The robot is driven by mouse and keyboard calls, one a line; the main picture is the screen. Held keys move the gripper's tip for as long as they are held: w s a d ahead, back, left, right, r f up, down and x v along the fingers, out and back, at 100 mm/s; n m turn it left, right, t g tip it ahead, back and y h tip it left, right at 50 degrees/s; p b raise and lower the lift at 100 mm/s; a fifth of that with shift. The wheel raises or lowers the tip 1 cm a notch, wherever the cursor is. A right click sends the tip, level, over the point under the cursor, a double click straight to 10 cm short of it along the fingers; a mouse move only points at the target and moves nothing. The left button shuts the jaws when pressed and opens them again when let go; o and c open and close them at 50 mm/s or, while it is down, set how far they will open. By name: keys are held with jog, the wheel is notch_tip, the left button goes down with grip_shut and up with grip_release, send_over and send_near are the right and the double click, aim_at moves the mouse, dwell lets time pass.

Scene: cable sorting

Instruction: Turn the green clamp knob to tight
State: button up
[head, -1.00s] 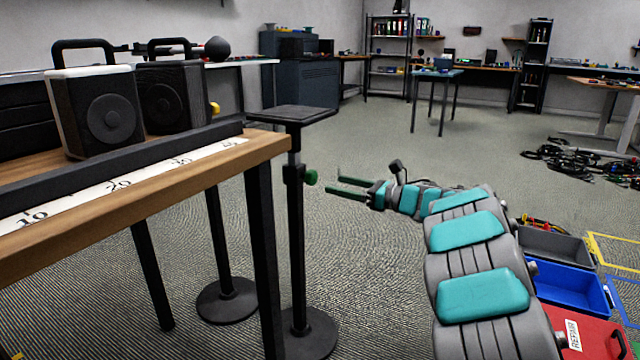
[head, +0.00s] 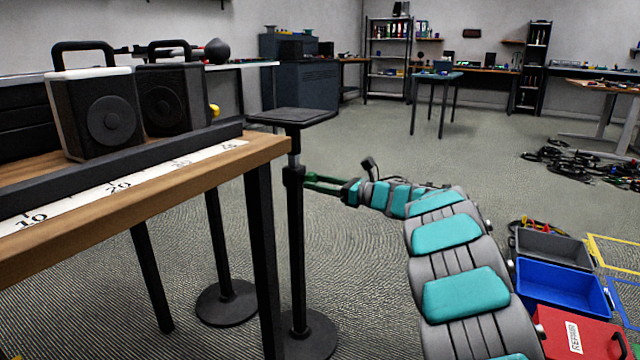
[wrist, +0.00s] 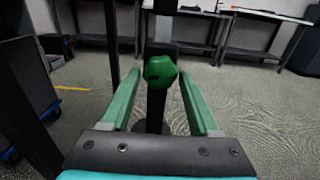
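The green clamp knob (wrist: 160,72) is on the black post of a stand and shows in the middle of the wrist view. In the head view my gripper (head: 314,182) reaches the post (head: 297,230) at the clamp's height and hides the knob. In the wrist view my gripper (wrist: 158,95) is open. Its two green fingers lie left and right of the knob, with a gap on each side. The stand carries a flat black top plate (head: 292,117) and has a round base (head: 308,338).
A wooden bench (head: 225,160) with two black speakers stands close on the left; its leg is beside the post. A second round base (head: 226,300) is on the floor behind. Grey and blue bins (head: 562,288) and a red case (head: 580,338) lie at the right.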

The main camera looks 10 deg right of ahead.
grip_shut()
jog(key=shift+m, duration=0.4)
jog(key=m+p, duration=0.1)
jog(key=m, duration=0.3)
jog(key=shift+r+m, duration=0.15)
jog(key=shift+m, duration=0.15)
jog(key=m+p, duration=0.2)
jog(key=m, duration=0.2)
jog(key=shift+r+m, duration=0.15)
jog(key=shift+m, duration=0.15)
jog(key=m+p, duration=0.4)
jog(key=m, duration=0.1)
jog(key=shift+r+p, duration=0.1)
jog(key=shift+p, duration=0.3)
jog(key=shift+m+p, duration=1.9)
jog(key=shift+m, duration=0.6)
